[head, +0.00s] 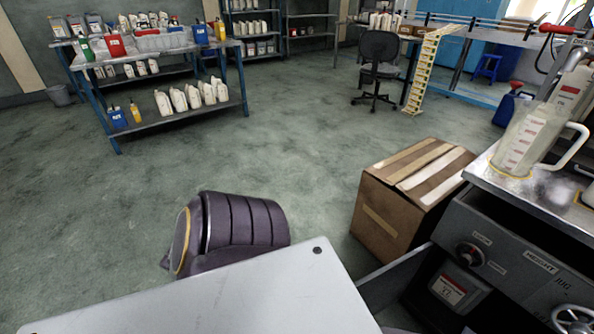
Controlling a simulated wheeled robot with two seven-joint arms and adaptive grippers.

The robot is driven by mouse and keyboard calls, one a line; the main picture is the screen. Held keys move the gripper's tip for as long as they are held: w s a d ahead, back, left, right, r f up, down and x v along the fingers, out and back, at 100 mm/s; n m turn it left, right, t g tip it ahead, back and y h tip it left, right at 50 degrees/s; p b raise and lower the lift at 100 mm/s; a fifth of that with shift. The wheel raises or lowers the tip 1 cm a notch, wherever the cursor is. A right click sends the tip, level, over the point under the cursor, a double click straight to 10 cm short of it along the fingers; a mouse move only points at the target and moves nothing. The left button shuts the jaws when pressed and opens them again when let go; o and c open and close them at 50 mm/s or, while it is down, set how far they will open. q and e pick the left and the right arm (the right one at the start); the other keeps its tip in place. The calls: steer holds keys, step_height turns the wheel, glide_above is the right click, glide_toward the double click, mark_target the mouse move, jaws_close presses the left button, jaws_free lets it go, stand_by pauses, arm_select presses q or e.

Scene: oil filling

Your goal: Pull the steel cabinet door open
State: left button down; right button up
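The steel cabinet (485,262) is dark grey and stands at the lower right under a metal worktop. A grey panel (396,278) juts from its left front corner and looks like its door standing out at an angle. Beside it the front is dark and open, with a labelled part (449,291) visible inside. The lower part of the cabinet and any handle are out of the picture or hidden. Neither of my grippers shows, so I cannot tell whether one touches the door.
A cardboard box (385,226) stands on the floor close to the panel. A clear measuring jug (527,137) stands on the worktop. A blue-legged shelf table (190,118) with bottles is at the back left. An office chair (378,62) stands behind. The middle floor is clear.

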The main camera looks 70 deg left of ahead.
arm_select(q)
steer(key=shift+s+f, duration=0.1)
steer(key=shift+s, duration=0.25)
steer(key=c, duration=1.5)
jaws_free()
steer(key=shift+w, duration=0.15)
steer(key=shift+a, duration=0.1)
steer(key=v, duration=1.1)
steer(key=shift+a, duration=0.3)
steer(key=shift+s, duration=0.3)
